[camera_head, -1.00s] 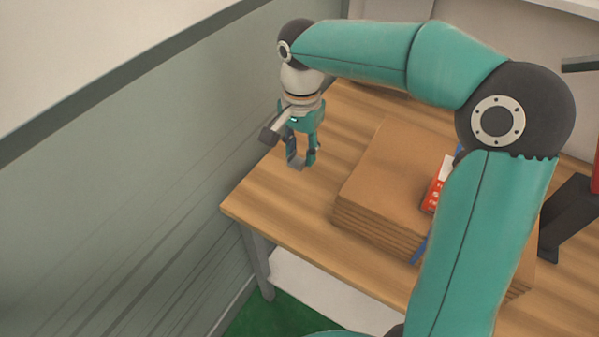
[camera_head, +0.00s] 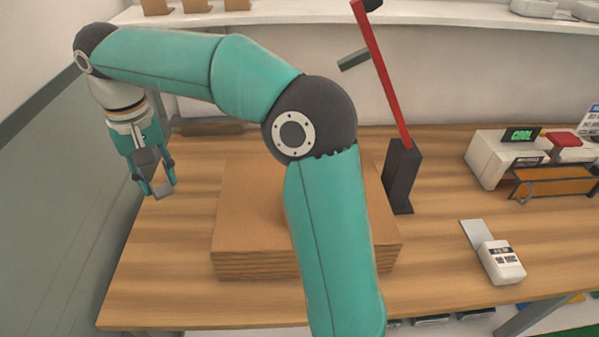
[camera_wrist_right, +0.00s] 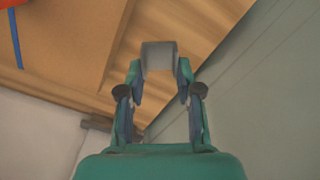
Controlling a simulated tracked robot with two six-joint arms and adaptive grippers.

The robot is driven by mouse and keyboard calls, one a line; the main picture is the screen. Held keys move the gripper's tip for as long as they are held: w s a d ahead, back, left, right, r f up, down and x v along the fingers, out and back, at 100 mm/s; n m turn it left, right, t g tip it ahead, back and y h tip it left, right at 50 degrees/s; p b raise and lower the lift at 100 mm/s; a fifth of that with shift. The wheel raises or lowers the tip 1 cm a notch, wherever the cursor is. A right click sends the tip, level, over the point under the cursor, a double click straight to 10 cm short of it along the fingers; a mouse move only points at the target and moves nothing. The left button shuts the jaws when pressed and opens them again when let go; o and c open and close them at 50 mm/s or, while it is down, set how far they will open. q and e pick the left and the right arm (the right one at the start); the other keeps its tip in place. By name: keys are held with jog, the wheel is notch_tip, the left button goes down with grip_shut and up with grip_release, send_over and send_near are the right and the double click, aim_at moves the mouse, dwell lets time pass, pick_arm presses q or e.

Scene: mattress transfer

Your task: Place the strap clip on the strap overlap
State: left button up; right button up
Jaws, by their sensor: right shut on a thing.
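My right gripper (camera_head: 157,190) is shut on a small grey clip (camera_head: 163,193), above the left end of the table in the head view. In the right wrist view, the clip (camera_wrist_right: 160,57) sits between the two fingertips (camera_wrist_right: 160,72). A flat brown cardboard stack (camera_head: 250,205) lies on the table to the right of the gripper, apart from it. A piece of blue strap (camera_wrist_right: 16,40) crosses the stack at the top left of the wrist view. The strap overlap is not visible; my right arm covers part of the stack. My left gripper is not in view.
The wooden table (camera_head: 150,270) has bare room around the stack. A black stand (camera_head: 402,175) with a red lever (camera_head: 382,75) stands right of it. A white handheld device (camera_head: 500,262) and a white printer-like machine (camera_head: 495,155) are farther right.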

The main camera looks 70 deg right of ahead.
jog(key=s+d+r+m+p, duration=0.1)
jog(key=s+d+r, duration=0.2)
jog(key=d, duration=0.5)
jog(key=s+d+r+p, duration=0.1)
jog(key=s+d+r, duration=0.15)
jog(key=d, duration=0.45)
jog(key=s+d+m+p, duration=0.2)
jog(key=s+d+m, duration=0.3)
jog(key=s+d, duration=0.7)
notch_tip(320, 180, down, 14)
jog(key=shift+r+b, duration=0.1)
jog(key=shift+b, duration=1.15)
jog(key=shift+f, duration=2.5)
jog(key=shift+f, duration=0.1)
jog(key=o, duration=0.9)
